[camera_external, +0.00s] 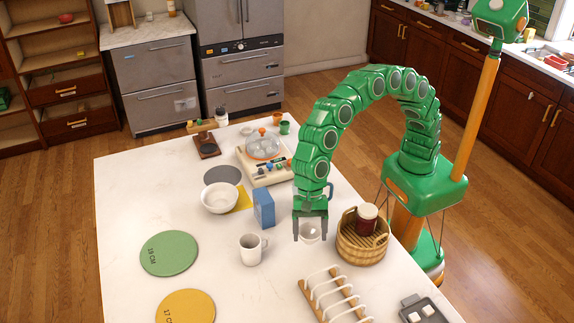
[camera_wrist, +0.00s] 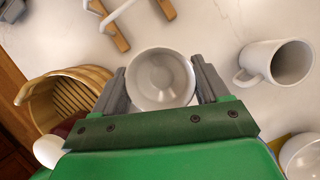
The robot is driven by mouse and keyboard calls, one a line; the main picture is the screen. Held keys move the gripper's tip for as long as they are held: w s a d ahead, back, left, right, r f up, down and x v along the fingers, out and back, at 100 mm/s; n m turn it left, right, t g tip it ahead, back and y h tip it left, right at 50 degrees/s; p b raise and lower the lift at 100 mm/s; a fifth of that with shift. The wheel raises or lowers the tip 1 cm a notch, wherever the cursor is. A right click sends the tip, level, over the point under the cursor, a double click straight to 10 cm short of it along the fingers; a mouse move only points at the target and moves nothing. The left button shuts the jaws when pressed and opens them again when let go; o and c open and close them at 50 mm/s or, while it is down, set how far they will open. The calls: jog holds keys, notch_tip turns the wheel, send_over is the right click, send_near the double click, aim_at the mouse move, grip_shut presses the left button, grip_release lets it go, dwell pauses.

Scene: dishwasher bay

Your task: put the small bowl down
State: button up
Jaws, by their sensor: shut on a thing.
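The small bowl (camera_external: 312,234) is white and round, and sits between the fingers of my gripper (camera_external: 310,228) over the white table. In the wrist view the bowl (camera_wrist: 160,78) faces the camera with its inside showing, a grey finger on each side. My gripper (camera_wrist: 162,88) is shut on it. In the external view the fingers hide part of the bowl. I cannot tell whether its base touches the table or hangs just above it.
A white mug (camera_external: 251,249) stands left of the gripper, and a wooden basket (camera_external: 362,245) with a dark jar stands close on the right. A blue box (camera_external: 264,208) and larger white bowl (camera_external: 220,198) are further left. A wooden rack (camera_external: 333,296) lies in front. Table between mug and rack is clear.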

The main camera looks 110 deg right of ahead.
notch_tip(320, 180, down, 10)
jog(key=shift+r, duration=0.15)
dwell(0.4)
jog(key=o, duration=1.2)
jog(key=shift+v, duration=6)
jog(key=shift+s, duration=0.1)
